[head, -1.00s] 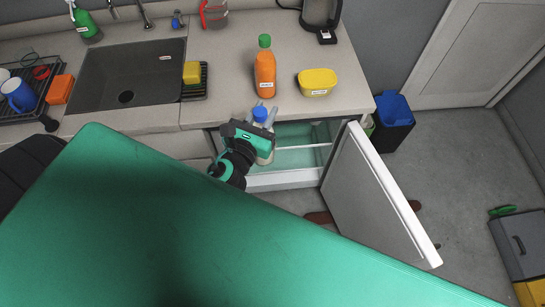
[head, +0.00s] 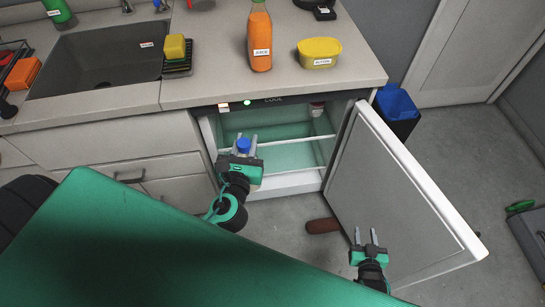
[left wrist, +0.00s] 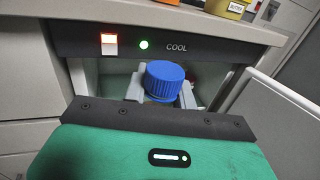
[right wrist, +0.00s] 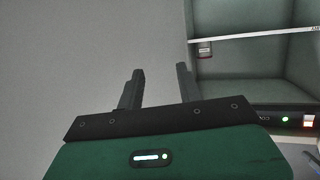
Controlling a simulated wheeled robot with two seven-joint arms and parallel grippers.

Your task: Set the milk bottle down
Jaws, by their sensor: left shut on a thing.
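The milk bottle shows mainly as its blue cap (head: 243,146) in the head view and as the same blue cap (left wrist: 165,80) in the left wrist view; most of its body is hidden by my gripper. My left gripper (head: 244,142) is shut on the bottle and holds it upright at the front opening of the fridge (head: 290,135). The fridge door (head: 395,200) stands wide open to the right. My right gripper (head: 366,238) is apart from everything, in front of the door; its fingers are spread and empty in the right wrist view (right wrist: 160,82).
The counter above holds a juice bottle (head: 259,42), a yellow butter tub (head: 319,50), a sponge (head: 175,47) and a sink (head: 100,60). A fridge shelf edge (head: 290,147) crosses the interior. A blue-lidded bin (head: 396,103) stands behind the door.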

